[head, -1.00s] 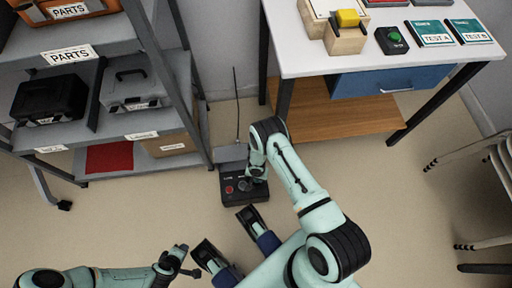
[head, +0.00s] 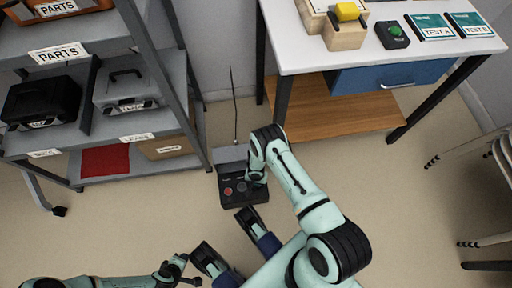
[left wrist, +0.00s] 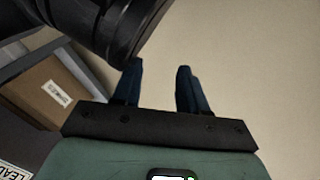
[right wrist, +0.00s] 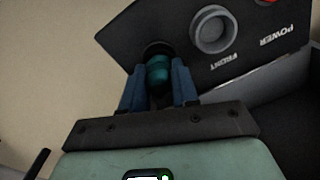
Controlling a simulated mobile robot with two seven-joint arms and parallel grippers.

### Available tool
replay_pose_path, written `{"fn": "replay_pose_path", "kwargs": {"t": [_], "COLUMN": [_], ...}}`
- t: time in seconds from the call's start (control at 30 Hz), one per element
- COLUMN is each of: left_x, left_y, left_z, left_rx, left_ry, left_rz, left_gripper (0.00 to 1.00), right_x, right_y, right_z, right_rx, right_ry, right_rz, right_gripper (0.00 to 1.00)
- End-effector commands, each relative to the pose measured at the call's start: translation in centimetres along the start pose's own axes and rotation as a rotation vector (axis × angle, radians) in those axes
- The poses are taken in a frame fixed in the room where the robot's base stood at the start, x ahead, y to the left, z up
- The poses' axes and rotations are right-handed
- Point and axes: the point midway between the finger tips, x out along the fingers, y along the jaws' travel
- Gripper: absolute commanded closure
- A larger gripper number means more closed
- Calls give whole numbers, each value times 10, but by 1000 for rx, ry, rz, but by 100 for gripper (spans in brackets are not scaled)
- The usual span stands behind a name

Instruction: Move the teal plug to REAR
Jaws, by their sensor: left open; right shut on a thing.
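The teal plug (right wrist: 158,75) is between the fingers of my right gripper (right wrist: 160,85), which is shut on it. Its far end is at a dark round socket (right wrist: 156,48) in the black panel (right wrist: 180,25); I cannot tell how deep it sits. A grey ringed socket (right wrist: 211,30) marked FRONT is beside it, empty. No REAR label is readable. In the head view my right gripper (head: 256,178) is at the black box (head: 243,200) on the floor and hides the plug. My left gripper (head: 185,270) is open and empty; its fingers (left wrist: 158,80) show in the left wrist view.
A grey shelf rack (head: 190,110) with cases stands left of the box. A white-topped table (head: 385,55) stands behind and right. A thin rod (head: 235,105) rises behind the box. Chairs (head: 490,170) stand at far right.

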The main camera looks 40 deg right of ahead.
Motion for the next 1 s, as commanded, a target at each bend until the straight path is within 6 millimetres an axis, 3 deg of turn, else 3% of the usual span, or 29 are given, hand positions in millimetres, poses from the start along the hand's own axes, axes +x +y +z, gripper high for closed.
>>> {"fn": "replay_pose_path", "kwargs": {"t": [0.03,0.07,0.1,0.13,0.57,0.77,1.0], "left_x": [1,1,1,1,-6,-32,-53], "left_y": [-1,-1,-1,-1,5,26,30], "left_z": [2,2,2,2,-6,-19,18], "left_rx": [-2,-2,-2,-2,4,24,31], "left_ry": [-5,-6,-5,-5,20,64,-43], "left_rz": [-2,-2,-2,-2,8,42,44], "left_gripper": [57,57,57,57,57,57,57], "right_x": [2,1,1,1,-8,-52,-101], "right_y": [0,0,0,0,0,-1,0], "right_z": [0,0,0,0,0,-1,0], "right_rx": [-1,-1,-1,-1,-2,-2,-1], "right_ry": [0,0,0,0,1,2,2], "right_rz": [0,0,0,0,0,-2,-1], "right_gripper": [100,64,51,45,45,45,45]}}
